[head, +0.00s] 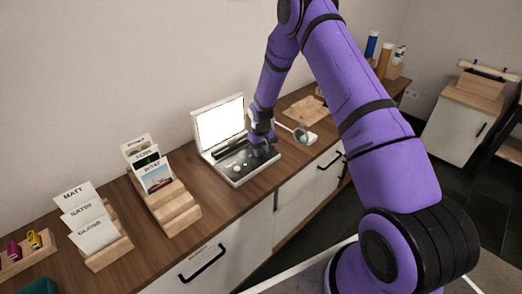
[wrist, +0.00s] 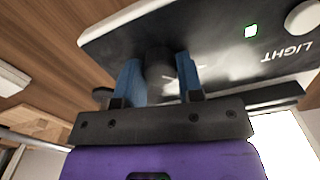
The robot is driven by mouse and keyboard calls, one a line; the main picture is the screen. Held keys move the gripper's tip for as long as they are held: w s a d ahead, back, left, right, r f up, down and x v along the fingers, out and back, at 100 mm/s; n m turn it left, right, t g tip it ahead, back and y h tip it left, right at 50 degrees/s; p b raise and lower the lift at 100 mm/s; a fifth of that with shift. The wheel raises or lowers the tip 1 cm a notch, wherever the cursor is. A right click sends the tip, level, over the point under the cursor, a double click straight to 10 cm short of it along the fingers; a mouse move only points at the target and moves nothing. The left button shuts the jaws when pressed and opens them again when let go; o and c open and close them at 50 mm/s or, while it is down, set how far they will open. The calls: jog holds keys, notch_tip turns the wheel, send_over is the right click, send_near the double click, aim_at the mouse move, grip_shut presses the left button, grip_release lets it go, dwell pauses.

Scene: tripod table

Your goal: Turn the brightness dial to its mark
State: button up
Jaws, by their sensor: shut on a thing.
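The brightness dial (wrist: 158,61) is a dark round knob on the device's control panel (wrist: 215,38). In the wrist view my gripper (wrist: 159,78) has its two blue fingers on either side of the dial, shut on it. White markings beside the dial are partly hidden by the fingers, and I cannot read how the dial sits against its mark. In the head view my gripper (head: 262,146) is down at the panel's right part, and it hides the dial. The device's panel (head: 240,177) lies on the counter below a bright white screen (head: 220,122).
A white knob (wrist: 303,18), a small lit square (wrist: 250,31) and the word LIGHT are on the panel. Wooden holders with photo cards (head: 156,177) and lettered cards (head: 95,235) stand to the left. A small white item (head: 300,134) lies to the right.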

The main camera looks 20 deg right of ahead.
jog(key=o, duration=0.9)
jog(key=shift+r, duration=0.1)
notch_tip(320, 180, up, 11)
jog(key=shift+f, duration=0.2)
jog(key=shift+r, duration=0.1)
notch_tip(320, 180, up, 15)
jog(key=t, duration=0.1)
send_over(261, 150)
jog(key=s+a, duration=0.1)
jog(key=s, duration=0.4)
jog(key=s+a+r+t, duration=0.2)
jog(key=s+r, duration=0.9)
jog(key=r, duration=0.3)
jog(key=s+r, duration=0.2)
jog(key=s, duration=0.6)
jog(key=s+a+r+t, duration=0.1)
jog(key=s+r, duration=0.2)
jog(key=s, duration=0.6)
jog(key=s+a+r+m+t, duration=0.1)
jog(key=s+r, duration=0.1)
jog(key=s, duration=0.6)
jog(key=shift+s+r, duration=0.3)
jog(key=shift+r, duration=0.05)
